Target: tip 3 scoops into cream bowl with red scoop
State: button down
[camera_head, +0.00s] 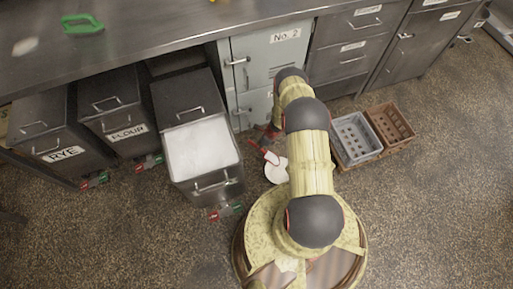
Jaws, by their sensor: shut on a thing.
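My gripper (268,138) is small and dark in the camera_head view, left of my arm and partly hidden by it. It is shut on the red scoop (259,148), whose red handle shows beside it. A whitish, round bowl-like thing (275,174) shows just below the scoop, its right side hidden behind my arm. It looks like the cream bowl. I cannot tell whether the scoop touches it or what the scoop holds. An open bin (228,187) full of white powder stands to the left of the gripper.
Closed bins marked RYE (62,152) and FLOUR (126,132) stand left under the steel counter (180,25). A green object (82,24) lies on the counter. A grey crate (352,157) and a brown crate (408,142) stand on the floor at right. Pale green locker doors (268,58) are behind.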

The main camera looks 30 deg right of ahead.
jog(key=shift+s+d+r+t+y+p, duration=0.35)
jog(key=shift+s+r+t+p, duration=0.25)
jog(key=shift+p, duration=0.45)
jog(key=shift+s+d+r+t+y+p, duration=0.3)
jog(key=shift+s+r+t+p, duration=0.3)
jog(key=shift+p, duration=0.45)
jog(key=shift+s+d+r+n+t+y+b, duration=0.1)
jog(key=shift+s+d+r+t+y+b, duration=0.2)
jog(key=shift+s, duration=0.2)
jog(key=shift+s+d+r+n+t+y+b, duration=0.15)
jog(key=shift+s+d+r+t, duration=0.15)
jog(key=shift+s+t, duration=0.2)
jog(key=shift+s+d+r+n+t+y+b, duration=0.1)
jog(key=shift+s+d+r+t+y+b, duration=0.15)
jog(key=shift+s, duration=0.25)
jog(key=shift+s+d+r+t+y+b, duration=0.3)
jog(key=shift+s+d+r+t+b, duration=0.05)
jog(key=shift+s+t+b, duration=0.25)
jog(key=shift+s+d+r+t+y+b, duration=0.25)
jog(key=shift+s+d+r+t+b, duration=0.1)
jog(key=shift+s+t+b, duration=0.15)
jog(key=shift+s+r+b, duration=0.3)
jog(key=shift+r, duration=0.05)
notch_tip(320, 180, up, 4)
jog(key=g+h+p, duration=0.2)
jog(key=g+p, duration=0.2)
jog(key=p, duration=0.2)
jog(key=shift+r+g+h+p, duration=0.1)
jog(key=shift+g+h+p, duration=0.25)
jog(key=shift+h, duration=0.05)
